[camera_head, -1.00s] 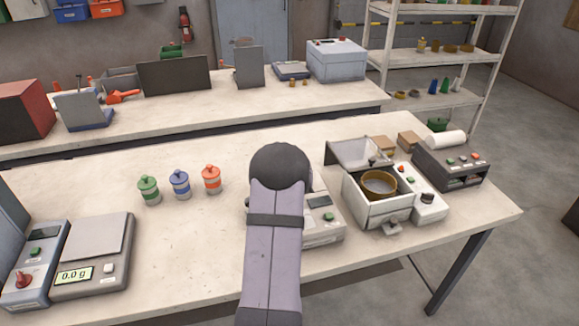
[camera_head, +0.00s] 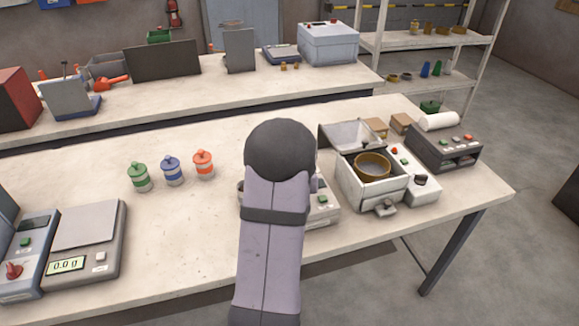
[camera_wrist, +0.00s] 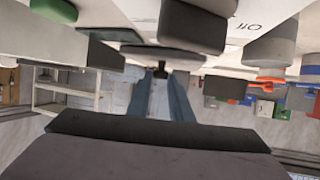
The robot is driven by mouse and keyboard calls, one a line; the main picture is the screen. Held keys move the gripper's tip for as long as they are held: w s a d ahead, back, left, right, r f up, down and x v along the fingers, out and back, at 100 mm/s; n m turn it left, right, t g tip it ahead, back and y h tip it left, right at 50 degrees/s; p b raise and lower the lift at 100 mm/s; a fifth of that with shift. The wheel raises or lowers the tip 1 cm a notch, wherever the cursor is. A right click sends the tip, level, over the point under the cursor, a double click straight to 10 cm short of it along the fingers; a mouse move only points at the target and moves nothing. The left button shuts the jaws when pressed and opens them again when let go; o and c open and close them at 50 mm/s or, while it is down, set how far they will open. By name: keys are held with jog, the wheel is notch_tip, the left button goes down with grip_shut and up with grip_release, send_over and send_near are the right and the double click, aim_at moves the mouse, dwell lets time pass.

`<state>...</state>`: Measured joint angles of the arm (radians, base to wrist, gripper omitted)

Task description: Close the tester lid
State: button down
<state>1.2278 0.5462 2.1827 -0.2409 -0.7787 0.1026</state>
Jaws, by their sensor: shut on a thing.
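My gripper is hidden behind my arm there. In the wrist view, which is upside down, the two blue-grey fingers of my gripper (camera_wrist: 160,76) close on a small black knob (camera_wrist: 160,69). The knob touches a flat grey disc, seen edge-on, that looks like the tester lid (camera_wrist: 162,56). Whether the lid touches the tester is unclear.
Close right of the tester stands a white box (camera_head: 369,190) with its own raised lid and a brown ring inside. A printer-like unit (camera_head: 443,146) is beyond it. Three jars (camera_head: 171,171) and a scale (camera_head: 82,240) stand left. Bench between jars and arm is clear.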

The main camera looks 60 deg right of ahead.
jog(key=c, duration=1.9)
grip_release()
jog(key=shift+s+f, duration=0.15)
jog(key=shift+c, duration=0.2)
jog(key=o, duration=0.4)
jog(key=shift+s+a, duration=0.1)
jog(key=shift+a, duration=0.1)
jog(key=shift+c, duration=0.2)
jog(key=shift+d, duration=0.1)
jog(key=shift+b+v, duration=0.9)
jog(key=shift+v, duration=2.85)
